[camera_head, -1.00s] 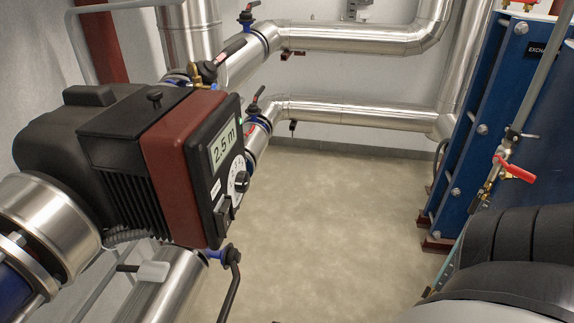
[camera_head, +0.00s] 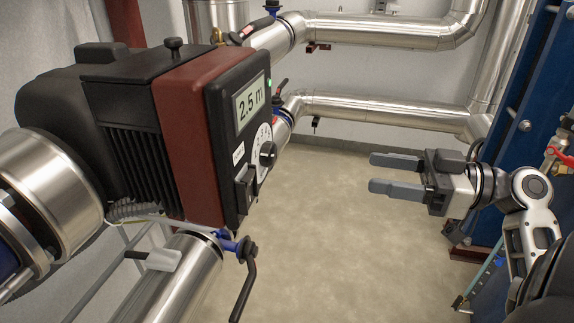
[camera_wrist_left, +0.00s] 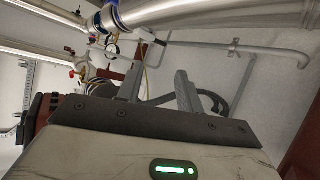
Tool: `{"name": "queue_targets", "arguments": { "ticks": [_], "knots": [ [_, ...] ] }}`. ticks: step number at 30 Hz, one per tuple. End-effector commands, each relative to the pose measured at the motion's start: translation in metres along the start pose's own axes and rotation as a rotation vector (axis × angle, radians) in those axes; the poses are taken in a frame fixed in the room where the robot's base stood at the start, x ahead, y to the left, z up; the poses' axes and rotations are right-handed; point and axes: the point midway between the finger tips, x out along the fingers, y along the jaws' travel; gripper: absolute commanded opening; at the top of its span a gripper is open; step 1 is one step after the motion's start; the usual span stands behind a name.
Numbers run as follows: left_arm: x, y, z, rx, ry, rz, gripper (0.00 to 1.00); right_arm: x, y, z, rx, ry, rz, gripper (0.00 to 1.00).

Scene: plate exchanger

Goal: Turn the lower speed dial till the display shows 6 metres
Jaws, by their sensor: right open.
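The pump control box (camera_head: 225,135) is at centre left in the head view. Its display (camera_head: 250,102) reads 2.5 m. Below the display is a black dial knob (camera_head: 267,154) on a white scale. Only one dial shows. My right gripper (camera_head: 376,174) is open and empty, its fingers pointing left towards the dial. It stands apart from the dial, to its right and slightly lower in the picture. My left gripper (camera_wrist_left: 158,78) shows in the left wrist view with its fingers apart and nothing between them; it is not in the head view.
A black rocker switch (camera_head: 245,187) sits below the dial. A black lever handle (camera_head: 245,285) hangs under the box. Silver pipes (camera_head: 385,110) run along the back wall. A blue plate exchanger (camera_head: 520,90) stands at the right. The floor between is clear.

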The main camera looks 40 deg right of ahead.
Motion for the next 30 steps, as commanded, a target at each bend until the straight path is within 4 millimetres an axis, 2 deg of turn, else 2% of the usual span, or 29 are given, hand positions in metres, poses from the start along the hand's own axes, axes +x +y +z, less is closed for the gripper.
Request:
{"name": "queue_targets", "arguments": {
  "ticks": [5,17,21,25,30],
  "knots": [
    [-0.003,0.001,-0.001,-0.002,-0.005,0.002,0.36,0.019,-0.002,-0.004,-0.008,0.008,-0.010,0.59],
    [-0.005,0.002,-0.002,-0.008,-0.030,0.001,0.36,0.105,-0.002,-0.006,-0.005,0.010,-0.008,0.59],
    [-0.005,0.001,-0.009,-0.007,-0.024,-0.001,0.36,0.130,-0.002,-0.006,-0.002,0.011,-0.007,0.59],
    [-0.005,0.000,-0.012,-0.009,-0.021,-0.003,0.36,0.146,-0.002,-0.005,-0.002,0.010,-0.006,0.59],
    [-0.004,0.000,-0.009,-0.015,-0.031,-0.005,0.36,0.156,-0.002,-0.004,-0.002,0.008,-0.005,0.59]
  ]
}}
